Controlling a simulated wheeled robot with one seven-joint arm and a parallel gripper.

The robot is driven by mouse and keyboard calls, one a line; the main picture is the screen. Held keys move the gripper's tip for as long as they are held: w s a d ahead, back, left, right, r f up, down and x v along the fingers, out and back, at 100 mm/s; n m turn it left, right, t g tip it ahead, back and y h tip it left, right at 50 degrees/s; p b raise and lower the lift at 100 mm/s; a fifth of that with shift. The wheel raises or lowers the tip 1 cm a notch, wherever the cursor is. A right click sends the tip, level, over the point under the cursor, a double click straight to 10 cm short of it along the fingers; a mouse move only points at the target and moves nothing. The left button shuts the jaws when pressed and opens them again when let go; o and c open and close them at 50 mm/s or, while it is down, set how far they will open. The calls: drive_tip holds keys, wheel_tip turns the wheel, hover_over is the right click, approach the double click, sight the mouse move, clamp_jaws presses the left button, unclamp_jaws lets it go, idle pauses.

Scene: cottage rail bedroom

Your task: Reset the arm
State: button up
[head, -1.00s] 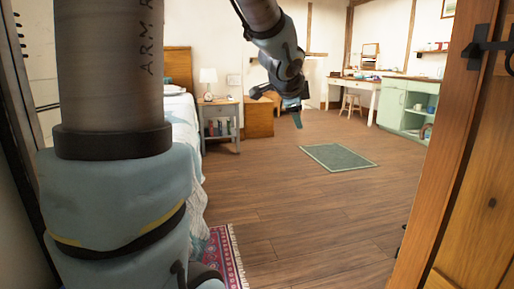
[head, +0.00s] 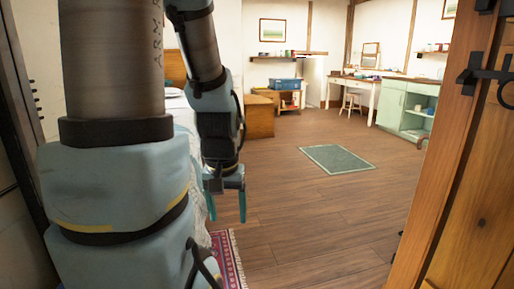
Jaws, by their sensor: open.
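My gripper (head: 226,205) hangs from my arm left of centre in the head view, pointing down. Its two blue-grey fingers are apart and nothing shows between them. It is above the floor beside the bed (head: 187,120), in front of the bed's near side. My upper arm and forearm fill the left of the view and hide much of the bed and the nightstand.
A wooden door (head: 480,180) with a black latch stands close on the right. A green rug (head: 337,159) lies on the open wooden floor. A patterned red rug (head: 228,255) lies by the bed. A desk (head: 350,87), stool (head: 351,102) and green cabinet (head: 405,105) stand at the back.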

wheel_tip(320, 180, up, 20)
drive_tip(key=p, duration=1.7)
drive_tip(key=shift+p, duration=0.35)
drive_tip(key=shift+f, duration=0.15)
